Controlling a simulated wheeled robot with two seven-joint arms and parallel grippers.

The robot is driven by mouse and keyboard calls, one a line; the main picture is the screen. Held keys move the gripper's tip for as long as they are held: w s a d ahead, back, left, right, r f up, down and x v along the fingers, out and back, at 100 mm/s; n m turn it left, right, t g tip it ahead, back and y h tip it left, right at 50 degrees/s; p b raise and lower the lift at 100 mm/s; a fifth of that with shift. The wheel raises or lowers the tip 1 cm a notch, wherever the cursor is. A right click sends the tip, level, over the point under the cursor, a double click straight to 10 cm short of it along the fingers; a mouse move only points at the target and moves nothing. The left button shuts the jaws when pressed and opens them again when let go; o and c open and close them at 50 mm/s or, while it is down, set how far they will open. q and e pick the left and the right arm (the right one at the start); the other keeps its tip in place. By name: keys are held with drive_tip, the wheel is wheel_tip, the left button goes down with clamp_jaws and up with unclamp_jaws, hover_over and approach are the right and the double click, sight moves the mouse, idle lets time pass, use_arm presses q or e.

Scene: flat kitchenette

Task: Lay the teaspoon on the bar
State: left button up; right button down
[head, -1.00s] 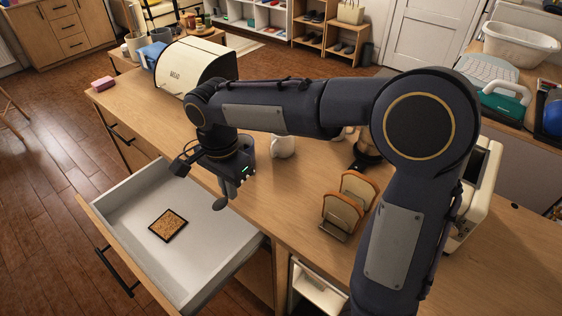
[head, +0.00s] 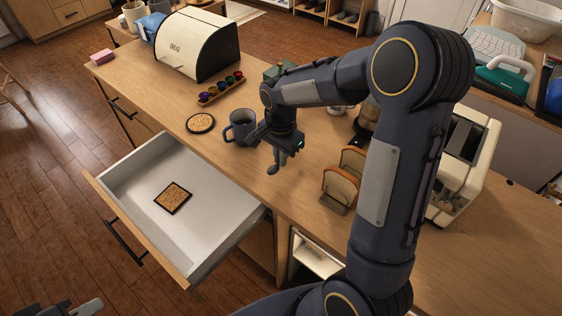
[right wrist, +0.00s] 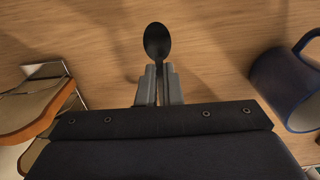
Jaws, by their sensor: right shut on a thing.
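The dark grey teaspoon (head: 273,169) hangs from my right gripper (head: 278,153) with its bowl downward, over the wooden bar top (head: 235,165) just right of the open drawer. In the right wrist view my right gripper (right wrist: 158,88) is shut on the teaspoon's handle, and the dark oval bowl (right wrist: 157,42) sticks out beyond the fingertips. Bare wood lies behind the bowl. I cannot tell the exact gap between spoon and wood. A dark part of my left gripper (head: 70,309) shows at the bottom left edge, mostly cut off.
A blue-grey mug (head: 243,124) stands left of my right gripper, with a round coaster (head: 200,122) beyond. A toast rack (head: 336,189) stands close on the right, before a toaster (head: 460,160). The drawer (head: 215,228) is open, holding a square cork coaster (head: 173,198).

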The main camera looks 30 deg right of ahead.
drive_tip(key=shift+d+f, duration=0.1)
drive_tip(key=shift+f, duration=1.5)
drive_tip(key=shift+f, duration=0.2)
drive_tip(key=c, duration=1.6)
unclamp_jaws()
drive_tip(key=shift+r, duration=0.15)
